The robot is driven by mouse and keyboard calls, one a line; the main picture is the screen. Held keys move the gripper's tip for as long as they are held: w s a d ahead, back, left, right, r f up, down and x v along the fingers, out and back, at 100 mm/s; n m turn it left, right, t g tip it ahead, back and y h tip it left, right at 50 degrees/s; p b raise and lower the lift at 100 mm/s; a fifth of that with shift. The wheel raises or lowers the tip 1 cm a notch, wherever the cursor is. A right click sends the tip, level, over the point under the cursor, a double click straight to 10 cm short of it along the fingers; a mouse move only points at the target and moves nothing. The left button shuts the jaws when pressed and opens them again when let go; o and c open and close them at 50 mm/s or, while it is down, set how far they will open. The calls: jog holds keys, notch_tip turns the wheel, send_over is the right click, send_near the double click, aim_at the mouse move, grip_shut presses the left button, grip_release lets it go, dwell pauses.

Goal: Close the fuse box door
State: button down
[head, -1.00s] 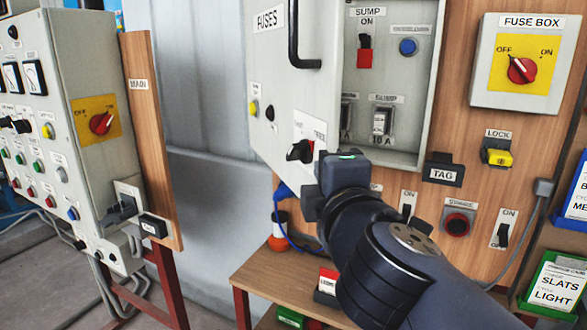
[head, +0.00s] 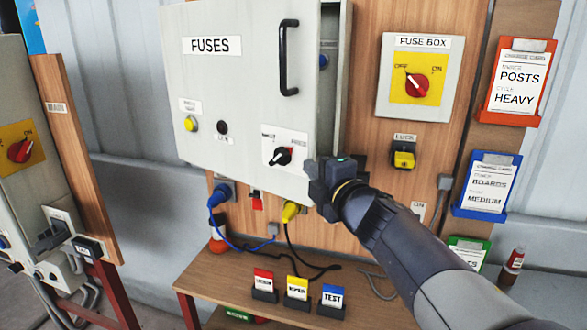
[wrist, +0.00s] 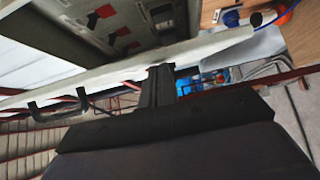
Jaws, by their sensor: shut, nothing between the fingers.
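The fuse box door (head: 240,90), a grey panel labelled FUSES, stands ajar in the head view. A narrow strip of the fuse box interior (head: 329,95) shows past its right edge. The door carries a black handle (head: 289,60) and a rotary switch (head: 281,157). My gripper (head: 322,175) is at the door's lower right edge, shut and empty. In the wrist view my gripper (wrist: 160,74) reaches the pale door edge (wrist: 205,47), with the handle (wrist: 58,108) to the left. I cannot tell whether it touches the door.
The fuse box switch (head: 417,85) and yellow lock (head: 403,160) are on the wooden board to the right. Blue and yellow plugs (head: 291,210) with cables hang below the door. A shelf (head: 215,283) below holds red, yellow and blue labelled blocks (head: 297,289).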

jog(key=w+d+p, duration=0.2)
jog(key=w+d, duration=0.5)
jog(key=w, duration=0.2)
jog(key=shift+w, duration=0.35)
jog(key=shift+a+f, duration=0.1)
jog(key=shift+a, duration=0.05)
